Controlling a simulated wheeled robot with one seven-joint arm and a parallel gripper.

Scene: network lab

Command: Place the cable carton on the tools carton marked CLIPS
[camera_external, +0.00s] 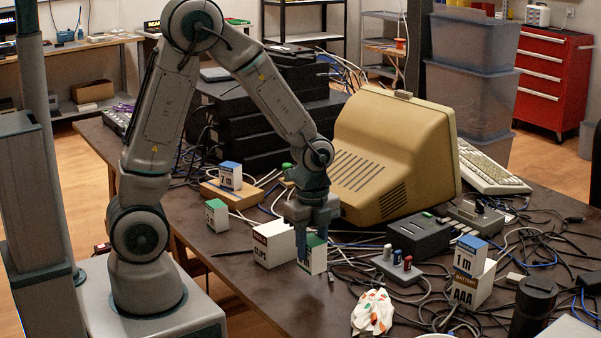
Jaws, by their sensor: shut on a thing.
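The tools carton marked CLIPS (273,246) is white with a red top band and stands on the dark table, left of my gripper. My gripper (314,246) points down and is shut on a white carton with a green top (313,265). This held carton is just right of the CLIPS carton and close to it; its lettering is too small to read, so I cannot tell for sure that it is the cable carton. Whether its bottom touches the table is unclear. The top of the CLIPS carton looks bare.
A blue-topped carton marked 1 m (470,254) sits on a carton marked AAA (470,286). A small green-and-white carton (217,216) and a blue-and-white one (230,176) stand left.

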